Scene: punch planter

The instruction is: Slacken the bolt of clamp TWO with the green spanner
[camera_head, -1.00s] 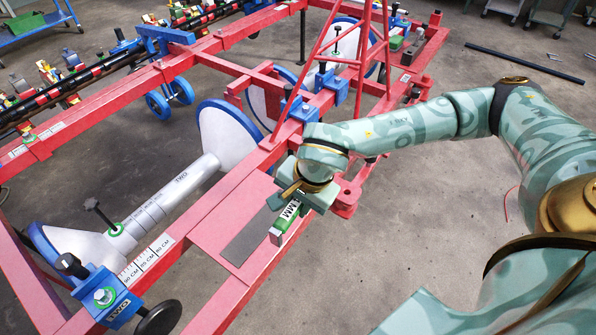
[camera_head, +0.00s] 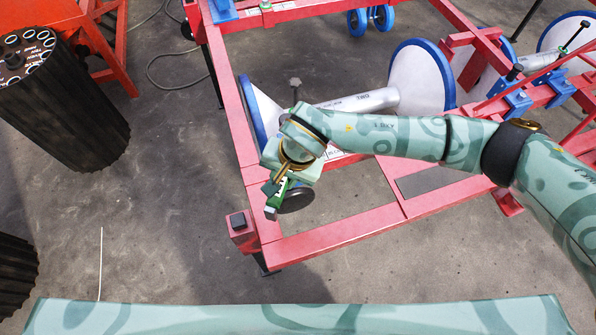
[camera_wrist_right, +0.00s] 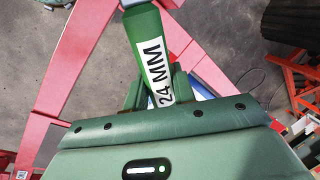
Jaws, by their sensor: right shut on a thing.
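The green spanner (camera_head: 277,197), held in my right gripper (camera_head: 283,178), hangs over the near-left part of the red frame. In the right wrist view the spanner (camera_wrist_right: 151,50) carries a "24 MM" label, and the fingers are closed around its handle. Clamp TWO and its bolt are hidden behind my right gripper and forearm in the head view. A dark round knob (camera_head: 297,201) shows just right of the spanner. The grey tube (camera_head: 362,100) marked TWO lies behind my forearm. My left gripper is out of view.
The red frame (camera_head: 330,243) surrounds the work, with its near-left corner post (camera_head: 239,224) close to the spanner. White blue-rimmed discs (camera_head: 420,78) stand at the tube's ends. A black ribbed cylinder (camera_head: 65,105) stands at left. The floor between it and the frame is mostly clear.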

